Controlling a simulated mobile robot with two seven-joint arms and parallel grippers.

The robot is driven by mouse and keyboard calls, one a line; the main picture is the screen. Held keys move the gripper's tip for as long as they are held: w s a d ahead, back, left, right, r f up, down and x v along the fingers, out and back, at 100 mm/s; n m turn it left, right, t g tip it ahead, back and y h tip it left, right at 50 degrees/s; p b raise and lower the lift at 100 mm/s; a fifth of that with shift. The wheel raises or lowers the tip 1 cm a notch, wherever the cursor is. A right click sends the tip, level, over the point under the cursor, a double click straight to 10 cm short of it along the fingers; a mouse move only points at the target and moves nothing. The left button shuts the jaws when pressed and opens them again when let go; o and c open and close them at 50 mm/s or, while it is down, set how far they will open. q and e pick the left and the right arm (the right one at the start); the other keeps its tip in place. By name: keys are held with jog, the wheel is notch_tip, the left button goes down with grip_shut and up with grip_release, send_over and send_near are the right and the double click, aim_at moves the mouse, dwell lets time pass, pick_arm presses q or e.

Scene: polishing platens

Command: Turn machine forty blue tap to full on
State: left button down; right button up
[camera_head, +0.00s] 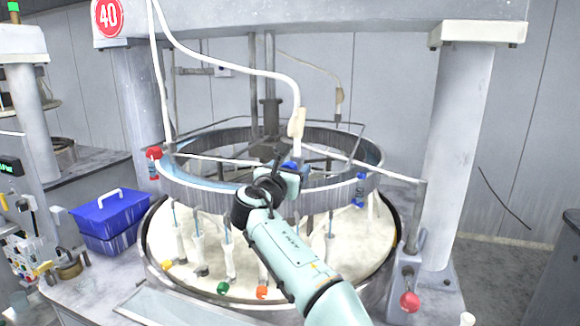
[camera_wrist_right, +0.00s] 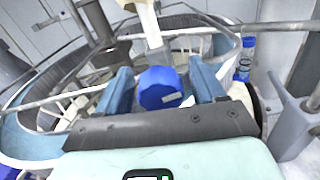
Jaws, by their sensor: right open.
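The machine bears a red sign (camera_head: 108,16) with the number 40. Its blue tap (camera_head: 291,167) shows as a small blue piece below the white nozzle, partly hidden by my right gripper (camera_head: 280,175). In the right wrist view the blue tap (camera_wrist_right: 160,88) is a round knob with a pale mark on its face. My right gripper (camera_wrist_right: 162,92) is open, with one finger on each side of the knob. I cannot tell whether the fingers touch it. My left gripper is in neither view.
A ring rail (camera_head: 200,183) circles the machine above the pale platen (camera_head: 160,235). A red tap (camera_head: 154,153) and another blue fitting (camera_head: 361,177) sit on the ring. White hoses (camera_head: 230,67) hang overhead. A blue box (camera_head: 110,214) stands left; a red knob (camera_head: 409,302) is at right.

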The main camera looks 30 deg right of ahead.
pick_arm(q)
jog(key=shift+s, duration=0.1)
pick_arm(e)
jog(key=shift+f, duration=0.1)
jog(key=c, duration=1.1)
jog(key=shift+o, duration=0.2)
pick_arm(q)
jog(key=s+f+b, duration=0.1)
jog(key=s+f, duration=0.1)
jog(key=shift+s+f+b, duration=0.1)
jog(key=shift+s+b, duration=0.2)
jog(key=shift+b, duration=0.05)
pick_arm(e)
jog(key=m, duration=1.9)
jog(key=shift+a+m, duration=0.1)
jog(key=shift+m, duration=0.2)
jog(key=shift+r, duration=0.2)
